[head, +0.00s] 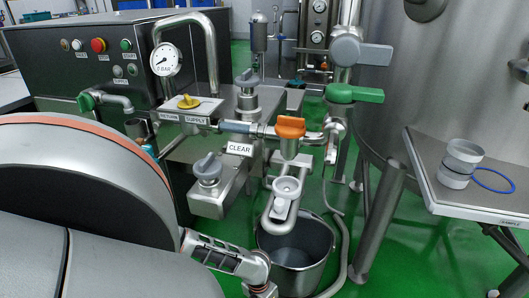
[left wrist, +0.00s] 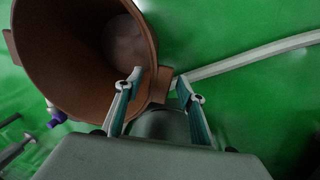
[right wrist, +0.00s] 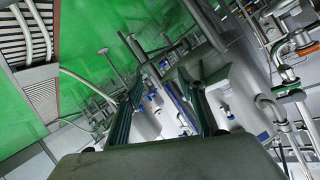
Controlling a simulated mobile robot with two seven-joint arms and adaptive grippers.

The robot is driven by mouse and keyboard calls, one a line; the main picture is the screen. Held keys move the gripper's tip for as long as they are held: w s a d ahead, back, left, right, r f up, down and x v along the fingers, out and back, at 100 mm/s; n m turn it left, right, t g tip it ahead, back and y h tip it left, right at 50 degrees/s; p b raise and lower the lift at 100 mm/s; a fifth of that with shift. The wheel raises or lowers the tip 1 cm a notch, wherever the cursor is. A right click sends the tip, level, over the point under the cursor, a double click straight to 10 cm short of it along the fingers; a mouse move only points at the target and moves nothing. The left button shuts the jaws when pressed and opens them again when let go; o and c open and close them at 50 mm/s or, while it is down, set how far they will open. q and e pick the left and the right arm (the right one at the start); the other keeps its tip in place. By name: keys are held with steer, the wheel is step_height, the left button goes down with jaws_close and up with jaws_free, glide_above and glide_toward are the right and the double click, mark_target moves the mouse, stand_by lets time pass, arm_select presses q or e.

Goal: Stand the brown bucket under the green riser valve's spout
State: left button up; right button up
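The brown bucket (left wrist: 60,60) shows in the left wrist view, its open mouth facing the camera and a lug on its rim. It is not visible in the head view. My left gripper (left wrist: 160,77) is open with its fingers on either side of the lug; I cannot tell whether they touch it. A green-handled valve (head: 355,94) sits on the riser pipe at right of centre in the head view; its spout is hard to make out among the fittings. My right gripper (right wrist: 158,82) is open and empty, facing piping.
A grey metal bucket (head: 312,265) stands on the green floor below the orange-handled valve (head: 290,128). A hose (head: 345,250) runs beside it. A steel tank (head: 450,80) and a side table (head: 420,165) with grey cups stand at right. Another hose (left wrist: 250,60) lies near the brown bucket.

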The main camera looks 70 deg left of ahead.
arm_select(q)
steer(key=r+p, duration=0.1)
steer(key=r, duration=0.3)
steer(key=w+r+p, duration=0.1)
steer(key=r, duration=0.1)
steer(key=shift+a+r+p, duration=0.35)
steer(key=shift+a+r, duration=0.05)
steer(key=r, duration=0.1)
steer(key=s+r+p, duration=0.1)
steer(key=r+p, duration=0.1)
steer(key=r, duration=0.1)
steer(key=shift+s+a+r, duration=0.1)
steer(key=shift+s+a, duration=0.1)
steer(key=shift+a, duration=0.1)
arm_select(e)
steer(key=d+n, duration=0.1)
steer(key=d, duration=0.1)
steer(key=d+n+h, duration=0.1)
steer(key=d, duration=0.1)
steer(key=d+n, duration=0.2)
steer(key=shift+w+f+g, duration=0.2)
steer(key=shift+w+g, duration=0.15)
steer(key=shift+g, duration=0.05)
arm_select(q)
steer(key=shift+d, duration=0.1)
